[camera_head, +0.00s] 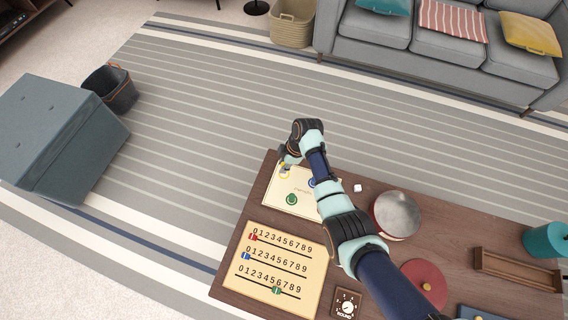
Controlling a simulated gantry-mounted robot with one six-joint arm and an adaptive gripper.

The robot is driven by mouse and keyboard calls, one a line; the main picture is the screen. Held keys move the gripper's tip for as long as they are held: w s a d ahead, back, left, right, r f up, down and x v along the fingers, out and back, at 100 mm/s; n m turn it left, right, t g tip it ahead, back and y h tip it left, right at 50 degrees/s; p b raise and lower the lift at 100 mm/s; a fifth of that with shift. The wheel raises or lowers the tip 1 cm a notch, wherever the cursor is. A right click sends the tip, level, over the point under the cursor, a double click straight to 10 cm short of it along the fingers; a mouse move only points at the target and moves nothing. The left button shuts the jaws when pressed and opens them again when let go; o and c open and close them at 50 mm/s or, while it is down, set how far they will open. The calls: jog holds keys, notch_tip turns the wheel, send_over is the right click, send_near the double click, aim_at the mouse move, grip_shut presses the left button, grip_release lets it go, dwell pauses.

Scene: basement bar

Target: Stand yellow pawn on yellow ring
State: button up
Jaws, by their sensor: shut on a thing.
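My gripper (286,164) is over the upper left part of a cream board (272,198) on the wooden table. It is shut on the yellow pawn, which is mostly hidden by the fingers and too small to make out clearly. The yellow ring (285,175) shows on the board directly below the fingertips. I cannot tell whether the pawn touches the ring. A green piece (291,199) stands on the board's lower part. A blue piece (311,183) is at its right, partly beside my arm.
A number board with sliders (317,284), a timer (345,304), a round silver-topped drum (397,213), a white die (358,188), a red disc (425,284), a wooden rack (516,270) and a teal cup (546,239) share the table (230,275). My arm crosses the table.

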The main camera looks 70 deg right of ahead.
jog(key=shift+f+b, duration=1.15)
jog(key=shift+f, duration=1)
jog(key=o, duration=0.8)
jog(key=p+v, duration=0.7)
jog(key=v, duration=0.5)
jog(key=shift+r, duration=0.25)
